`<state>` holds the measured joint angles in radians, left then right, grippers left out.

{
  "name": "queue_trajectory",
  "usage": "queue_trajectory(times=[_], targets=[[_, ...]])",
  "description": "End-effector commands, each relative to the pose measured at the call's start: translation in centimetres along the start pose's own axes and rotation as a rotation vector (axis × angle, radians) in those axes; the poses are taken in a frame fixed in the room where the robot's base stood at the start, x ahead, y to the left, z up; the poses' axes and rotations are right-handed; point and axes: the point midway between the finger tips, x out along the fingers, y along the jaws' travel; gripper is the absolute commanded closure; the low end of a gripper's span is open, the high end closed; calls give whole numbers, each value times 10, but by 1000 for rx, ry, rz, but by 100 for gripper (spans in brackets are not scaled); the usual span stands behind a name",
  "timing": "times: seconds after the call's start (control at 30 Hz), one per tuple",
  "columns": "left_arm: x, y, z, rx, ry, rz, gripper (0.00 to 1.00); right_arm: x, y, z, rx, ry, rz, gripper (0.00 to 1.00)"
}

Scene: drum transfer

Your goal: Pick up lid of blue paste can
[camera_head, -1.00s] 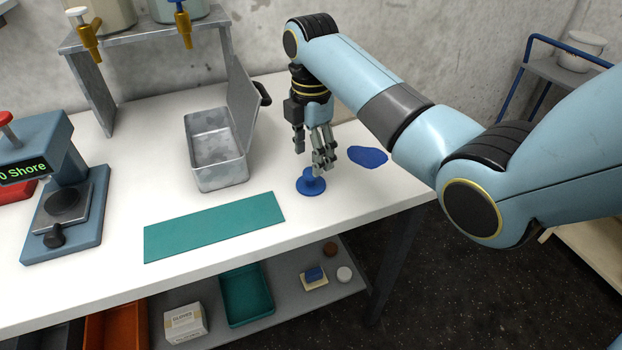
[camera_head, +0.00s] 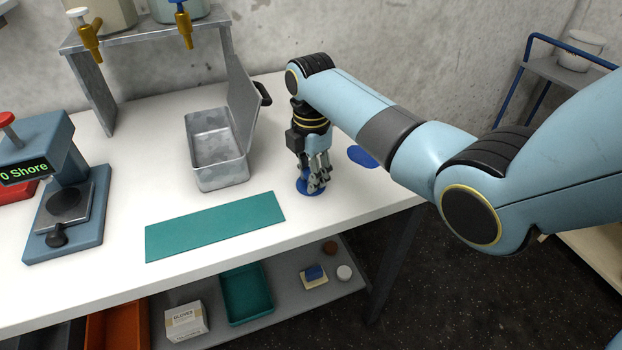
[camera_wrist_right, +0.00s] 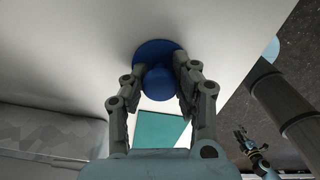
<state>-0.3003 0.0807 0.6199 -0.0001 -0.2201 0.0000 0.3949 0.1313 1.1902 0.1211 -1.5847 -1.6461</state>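The blue lid (camera_head: 303,187) is a round disc with a knob, lying on the white table right of the green mat. My right gripper (camera_head: 314,184) is down at the lid, pointing downward. In the right wrist view, the lid's knob (camera_wrist_right: 160,83) sits between the two fingers of my right gripper (camera_wrist_right: 160,74). The fingers are spread on either side of the knob, and I see no clear grip on it. The disc lies flat beyond the fingertips. What looks like my left gripper (camera_wrist_right: 250,142) shows small at the lower right of the wrist view; its fingers are too small to read.
A green mat (camera_head: 215,227) lies at the table's front. An open metal case (camera_head: 221,181) stands left of my right gripper. A flat blue patch (camera_head: 361,157) lies just right of it. A hardness tester (camera_head: 88,223) stands at the left. The table edge is in front.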

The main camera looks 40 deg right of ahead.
Motion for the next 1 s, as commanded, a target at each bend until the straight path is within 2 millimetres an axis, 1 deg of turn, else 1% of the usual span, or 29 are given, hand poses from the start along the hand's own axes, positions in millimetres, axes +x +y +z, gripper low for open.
queue_trajectory(times=[0.03,0.1,0.13,0.4,0.53,0.67,0.77,0.8,0.87,1.0], targets=[[0,0,0,0,0,0,60,1,-1,0,0,0,-2,85],[0,0,0,0,0,0,60,1,-1,0,0,0,-2,94],[0,0,0,0,0,0,60,1,-1,0,0,0,-2,96],[0,0,0,0,1,0,60,1,-1,0,0,0,-3,96],[0,0,0,0,1,0,60,-2,-1,0,0,0,-2,96],[0,0,0,0,1,0,60,-14,0,0,0,0,1,96],[1,0,0,0,1,0,60,-32,1,0,0,0,3,96],[2,0,0,0,1,0,60,-42,1,0,0,0,4,96],[0,0,0,0,1,0,60,-48,-13,-4,0,1,-1,96],[-2,0,-2,0,2,1,60,-67,-44,-14,-1,1,0,97]])
